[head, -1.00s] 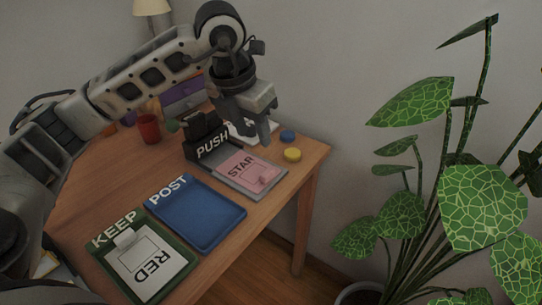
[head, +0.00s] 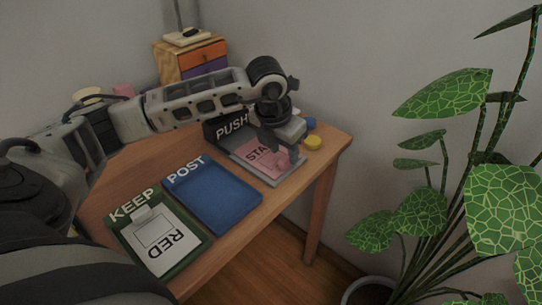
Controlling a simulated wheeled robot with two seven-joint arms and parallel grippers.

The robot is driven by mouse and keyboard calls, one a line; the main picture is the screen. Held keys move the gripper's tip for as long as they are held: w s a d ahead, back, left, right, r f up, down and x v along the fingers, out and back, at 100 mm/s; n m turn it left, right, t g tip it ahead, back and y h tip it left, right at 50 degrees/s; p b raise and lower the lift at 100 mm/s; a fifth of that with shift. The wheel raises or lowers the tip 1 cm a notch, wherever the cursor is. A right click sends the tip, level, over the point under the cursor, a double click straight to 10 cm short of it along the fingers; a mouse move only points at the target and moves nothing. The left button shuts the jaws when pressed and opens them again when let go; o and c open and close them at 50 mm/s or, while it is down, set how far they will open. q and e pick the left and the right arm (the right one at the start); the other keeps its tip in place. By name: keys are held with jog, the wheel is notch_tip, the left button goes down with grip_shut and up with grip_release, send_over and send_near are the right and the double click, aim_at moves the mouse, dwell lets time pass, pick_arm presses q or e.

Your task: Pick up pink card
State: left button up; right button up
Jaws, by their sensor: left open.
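The pink card (head: 263,163), marked STAR, lies on a grey tray (head: 290,171) in front of a dark block labelled PUSH (head: 232,127). A small pink raised tab (head: 282,157) stands on the card's right part. My left gripper (head: 279,150) is open, low over the card and close to the tab. Its fingers hide part of the card and lettering, and I cannot tell whether they touch the tab. My right gripper does not show.
A blue POST tray (head: 212,196) is empty. A green KEEP tray (head: 187,257) holds a white RED card (head: 158,240). A drawer box (head: 195,54) stands behind. A leafy plant (head: 420,210) is right.

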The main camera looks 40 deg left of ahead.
pick_arm(q)
jog(key=shift+x, duration=1.45)
jog(key=shift+a, duration=0.1)
grip_shut()
jog(key=shift+r, duration=0.2)
